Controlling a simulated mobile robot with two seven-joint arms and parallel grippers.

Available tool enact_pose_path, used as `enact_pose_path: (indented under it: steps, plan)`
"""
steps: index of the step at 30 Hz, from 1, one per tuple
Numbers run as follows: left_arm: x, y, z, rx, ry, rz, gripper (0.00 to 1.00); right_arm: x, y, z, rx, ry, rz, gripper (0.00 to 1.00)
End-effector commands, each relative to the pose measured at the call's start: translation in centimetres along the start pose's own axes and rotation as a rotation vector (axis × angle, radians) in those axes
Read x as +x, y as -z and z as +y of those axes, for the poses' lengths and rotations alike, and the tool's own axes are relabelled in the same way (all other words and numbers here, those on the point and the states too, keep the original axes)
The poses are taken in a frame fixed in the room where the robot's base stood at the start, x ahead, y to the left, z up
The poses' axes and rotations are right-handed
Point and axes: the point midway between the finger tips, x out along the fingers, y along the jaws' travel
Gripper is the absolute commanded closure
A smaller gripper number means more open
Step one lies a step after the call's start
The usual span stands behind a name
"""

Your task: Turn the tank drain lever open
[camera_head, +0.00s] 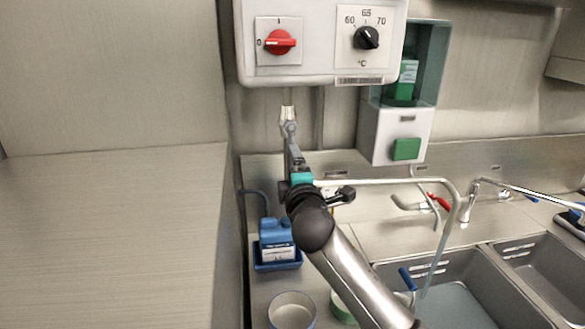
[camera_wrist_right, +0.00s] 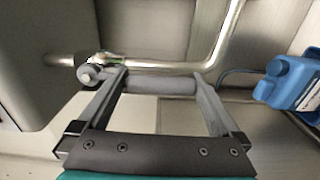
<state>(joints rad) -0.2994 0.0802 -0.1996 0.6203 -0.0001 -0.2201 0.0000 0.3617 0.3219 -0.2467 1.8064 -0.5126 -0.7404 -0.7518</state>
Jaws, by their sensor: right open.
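The tank drain lever appears to be the grey cylindrical bar (camera_wrist_right: 160,86) in the right wrist view, with a round pivot end at its left beside a bright metal pipe. My right gripper (camera_head: 291,143) reaches up to a small grey and metal fitting below the control box in the head view. In the right wrist view the gripper (camera_wrist_right: 159,88) is open, its two fingers well apart with the bar spanning between the fingertips. Whether the fingers touch the bar cannot be told. My left gripper is not in view.
A control box (camera_head: 320,70) with a red switch and a black dial hangs just above. A soap dispenser (camera_head: 389,133) is at its right. A blue canister (camera_head: 276,232) and a white bowl (camera_head: 292,312) stand below; sinks (camera_head: 505,283) lie at the right.

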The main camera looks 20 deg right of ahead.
Motion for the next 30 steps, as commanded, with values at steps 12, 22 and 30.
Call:
enact_pose_path:
  steps: [12,22,30]
  plan:
    - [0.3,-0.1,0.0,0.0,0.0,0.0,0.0,-3.8,0.0,-0.2,-0.003,0.001,0.001,0.0]
    - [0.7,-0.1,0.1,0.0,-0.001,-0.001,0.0,-9.5,0.0,-0.2,-0.001,0.001,0.002,0.0]
    - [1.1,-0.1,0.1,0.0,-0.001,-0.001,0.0,-13.6,0.1,-0.1,0.002,0.001,0.001,0.0]
